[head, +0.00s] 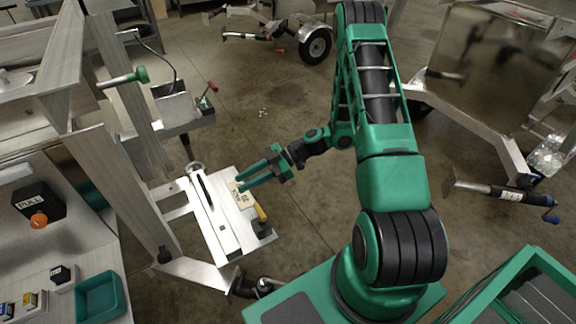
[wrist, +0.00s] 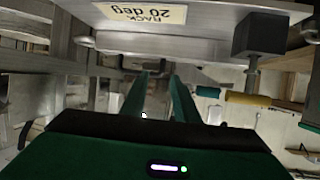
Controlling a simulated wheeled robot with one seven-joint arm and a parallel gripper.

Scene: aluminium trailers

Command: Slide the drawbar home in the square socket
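My gripper (head: 241,181) reaches left over the edge of a pale aluminium fixture (head: 228,244) labelled "RACK 20 deg". Its two green fingers stand apart, and they also show apart in the wrist view (wrist: 160,95). I see nothing held between them. A long aluminium bar with a dark slot (head: 205,190) lies along the fixture, left of the fingertips; I cannot tell whether it is the drawbar. I cannot make out a square socket. The rack label (wrist: 146,14) shows upside down above the fingers in the wrist view.
A black block (head: 264,230) and a yellow handle (head: 260,212) sit at the fixture's near right. A tall aluminium frame (head: 125,190) stands close on the left. A green tray (head: 101,298) lies on the bench at lower left. Open floor (head: 270,110) lies beyond the gripper.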

